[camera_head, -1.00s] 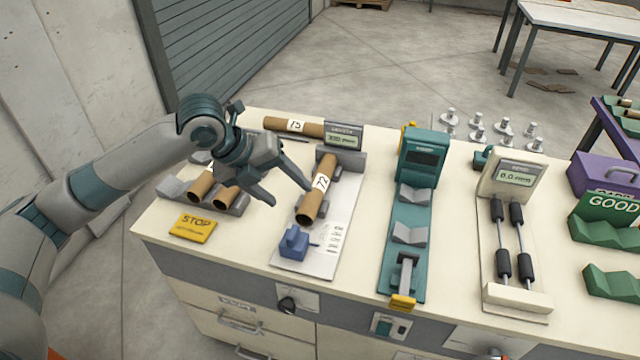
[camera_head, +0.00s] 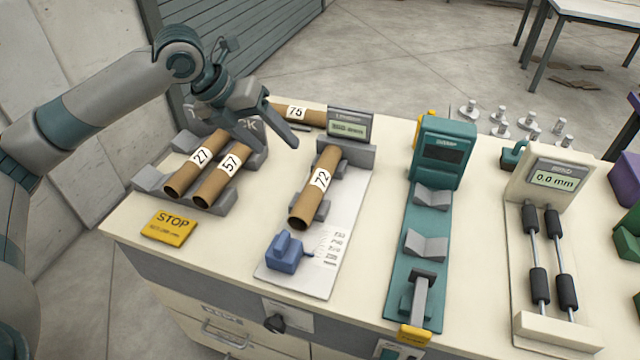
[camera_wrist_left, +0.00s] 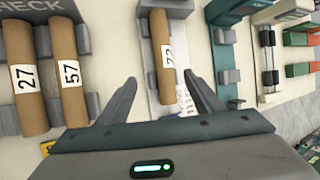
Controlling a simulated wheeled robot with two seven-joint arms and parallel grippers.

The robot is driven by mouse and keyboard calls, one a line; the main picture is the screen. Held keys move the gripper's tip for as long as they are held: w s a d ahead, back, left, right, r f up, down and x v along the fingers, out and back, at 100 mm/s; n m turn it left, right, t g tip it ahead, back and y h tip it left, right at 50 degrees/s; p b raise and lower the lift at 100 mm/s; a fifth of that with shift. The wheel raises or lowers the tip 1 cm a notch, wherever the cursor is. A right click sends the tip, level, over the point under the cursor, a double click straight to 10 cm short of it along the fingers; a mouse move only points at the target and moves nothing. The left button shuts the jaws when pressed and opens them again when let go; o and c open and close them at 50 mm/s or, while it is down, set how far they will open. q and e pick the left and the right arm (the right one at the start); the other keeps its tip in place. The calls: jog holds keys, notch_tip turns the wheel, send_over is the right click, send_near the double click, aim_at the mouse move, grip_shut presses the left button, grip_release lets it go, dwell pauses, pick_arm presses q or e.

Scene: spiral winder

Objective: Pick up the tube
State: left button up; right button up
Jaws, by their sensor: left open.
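A brown cardboard tube labelled 72 (camera_head: 318,185) lies on grey supports of a white measuring plate (camera_head: 345,205). It also shows in the left wrist view (camera_wrist_left: 163,52), between my open fingers in the picture. Tubes labelled 27 (camera_head: 196,162) and 57 (camera_head: 222,175) lie side by side on a grey rack (camera_head: 152,180) to its left. A tube labelled 75 (camera_head: 296,112) lies farther back, partly hidden. My left gripper (camera_head: 279,146) is open and empty, above the bench between the 57 and 72 tubes in the head view. My right gripper is not in view.
A grey display (camera_head: 350,124) stands behind tube 72 and a blue block (camera_head: 285,254) in front. A yellow STOP sign (camera_head: 170,227) lies at front left. A teal fixture (camera_head: 443,152) and a cream gauge (camera_head: 552,180) stand to the right. Bare bench lies between rack and plate.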

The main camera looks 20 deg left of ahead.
pick_arm(q)
jog(key=p, duration=0.2)
send_near(313, 178)
jog(key=x, duration=0.4)
jog(key=shift+a+f, duration=0.2)
jog(key=shift+a, duration=0.05)
jog(key=shift+w+d+f, duration=0.15)
jog(key=shift+w+f, duration=0.1)
jog(key=shift+f, duration=0.2)
jog(key=shift+w+d+f+p, duration=0.1)
jog(key=shift+d+f+p, duration=0.1)
jog(key=shift+p, duration=0.1)
jog(key=shift+w+d+f, duration=0.1)
jog(key=shift+d+f, duration=0.05)
jog(key=shift+f, duration=0.05)
jog(key=p+x, duration=0.1)
jog(key=x, duration=0.3)
jog(key=shift+d+p, duration=0.1)
jog(key=shift+p, duration=0.25)
jog(key=c, duration=1.2)
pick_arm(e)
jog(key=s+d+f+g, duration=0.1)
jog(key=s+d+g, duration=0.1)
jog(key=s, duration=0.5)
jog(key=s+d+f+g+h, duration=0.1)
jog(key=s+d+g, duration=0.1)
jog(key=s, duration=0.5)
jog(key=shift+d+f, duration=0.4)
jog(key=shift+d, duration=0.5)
